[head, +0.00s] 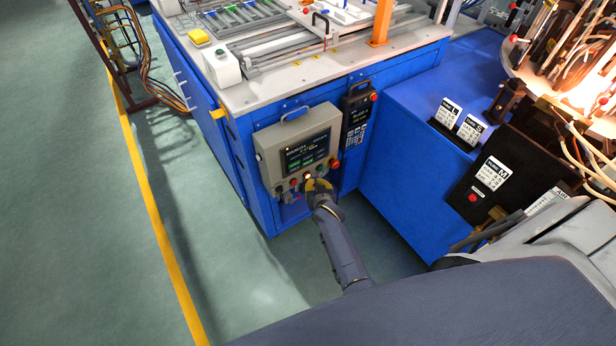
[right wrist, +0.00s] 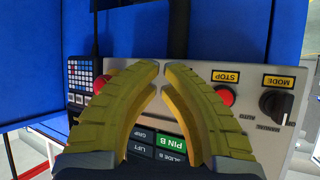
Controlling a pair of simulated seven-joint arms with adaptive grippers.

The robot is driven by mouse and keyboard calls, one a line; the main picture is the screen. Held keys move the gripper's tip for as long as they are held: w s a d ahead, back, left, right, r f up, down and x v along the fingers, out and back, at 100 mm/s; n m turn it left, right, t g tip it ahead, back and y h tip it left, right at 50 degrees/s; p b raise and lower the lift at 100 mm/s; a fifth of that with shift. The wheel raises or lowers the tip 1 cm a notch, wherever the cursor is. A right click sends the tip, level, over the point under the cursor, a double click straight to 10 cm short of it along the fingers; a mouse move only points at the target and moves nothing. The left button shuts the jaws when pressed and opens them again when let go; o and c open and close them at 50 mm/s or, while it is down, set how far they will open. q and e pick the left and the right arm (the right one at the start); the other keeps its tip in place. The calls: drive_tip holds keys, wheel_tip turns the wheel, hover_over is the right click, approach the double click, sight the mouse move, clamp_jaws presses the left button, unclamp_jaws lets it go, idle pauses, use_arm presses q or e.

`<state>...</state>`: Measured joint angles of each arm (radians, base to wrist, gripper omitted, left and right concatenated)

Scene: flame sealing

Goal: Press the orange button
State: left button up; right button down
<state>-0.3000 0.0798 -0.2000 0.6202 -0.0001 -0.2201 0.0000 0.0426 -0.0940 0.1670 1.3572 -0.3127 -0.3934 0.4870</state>
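The beige control box (head: 268,150) hangs on the front of the blue cabinet, with a lit screen (head: 307,152) and a row of controls below it. My right gripper (head: 318,184) is in front of its lower right part, with yellow fingers. In the right wrist view the fingertips (right wrist: 162,70) nearly meet, with nothing visible between them. A red-orange round button (right wrist: 100,83) shows left of the fingers, partly covered; it also shows at the box's right end (head: 336,164). A button clearly orange cannot be picked out; the fingers hide part of the row. Contact cannot be told.
A red button (right wrist: 224,95) sits by a STOP label, and a black selector knob (right wrist: 275,104) by a MODE label. A black handheld unit (head: 357,108) hangs right of the box. A blue cabinet with size cards (head: 470,130) stands right.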

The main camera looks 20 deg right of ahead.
drive_tip(key=shift+w+a, duration=0.15)
drive_tip(key=shift+w, duration=0.75)
idle(1.4)
drive_tip(key=shift+s, duration=0.1)
idle(0.4)
drive_tip(key=shift+s, duration=0.8)
drive_tip(key=shift+d, duration=0.2)
drive_tip(key=shift+s+d, duration=0.2)
drive_tip(key=shift+s, duration=1.05)
drive_tip(key=shift+s+d, duration=0.2)
drive_tip(key=shift+s, duration=1)
